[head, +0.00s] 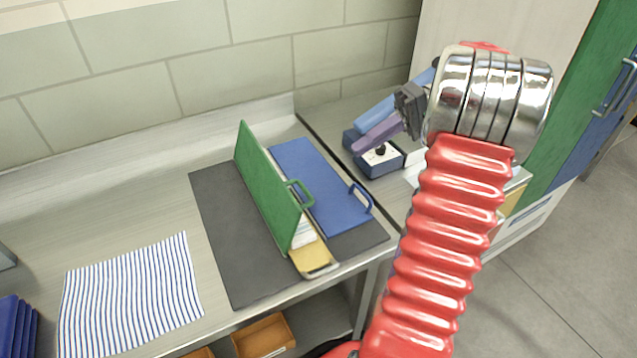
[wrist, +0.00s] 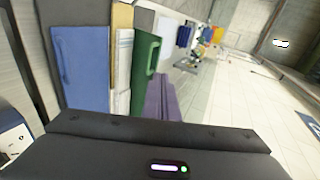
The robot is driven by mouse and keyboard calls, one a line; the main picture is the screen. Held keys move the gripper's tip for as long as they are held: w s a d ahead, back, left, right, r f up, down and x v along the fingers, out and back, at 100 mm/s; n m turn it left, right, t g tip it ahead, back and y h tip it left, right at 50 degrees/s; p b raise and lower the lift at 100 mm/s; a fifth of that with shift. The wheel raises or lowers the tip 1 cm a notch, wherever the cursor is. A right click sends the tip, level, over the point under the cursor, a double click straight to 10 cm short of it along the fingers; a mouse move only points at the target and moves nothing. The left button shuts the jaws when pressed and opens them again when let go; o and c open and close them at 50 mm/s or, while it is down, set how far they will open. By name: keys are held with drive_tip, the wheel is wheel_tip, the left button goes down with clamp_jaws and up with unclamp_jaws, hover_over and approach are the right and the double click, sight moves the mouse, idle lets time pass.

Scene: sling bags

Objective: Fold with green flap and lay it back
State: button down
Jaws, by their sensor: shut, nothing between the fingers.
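The green flap (head: 264,187) of the folding board stands nearly upright, its handle facing right; it also shows upright in the wrist view (wrist: 145,62). The blue flap (head: 310,180) lies flat to its right, and shows at left in the wrist view (wrist: 82,65). The yellow panel (head: 316,259) is low between them. A pale, lined fabric (wrist: 124,62) lies beside the green flap, mostly hidden by it in the head view. My gripper (head: 355,142), with blue and purple fingers, is shut and empty, up and right of the blue flap, apart from the board.
A dark panel (head: 225,235) lies flat left of the green flap. A striped cloth (head: 130,295) lies on the counter further left. A blue box with a black knob (head: 384,158) stands below my gripper. Orange bins (head: 264,337) sit on the shelf underneath. A tall cabinet (head: 585,100) stands right.

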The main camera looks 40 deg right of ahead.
drive_tip(key=s+a+r+t+h, duration=0.2)
drive_tip(key=s+a+r+h, duration=0.1)
drive_tip(key=s+a+h, duration=0.1)
drive_tip(key=f+h, duration=0.1)
drive_tip(key=d+f+n+h, duration=0.1)
drive_tip(key=d+f+h, duration=0.1)
drive_tip(key=shift+w+d+f+n+t, duration=0.1)
drive_tip(key=shift+w+f+n+t, duration=0.1)
drive_tip(key=shift+f+n+t, duration=0.15)
drive_tip(key=shift+f, duration=0.15)
idle(0.3)
drive_tip(key=w+a+f, duration=0.5)
drive_tip(key=a+f, duration=0.2)
drive_tip(key=a, duration=0.1)
drive_tip(key=shift+a, duration=0.2)
drive_tip(key=shift+r, duration=0.15)
idle(0.6)
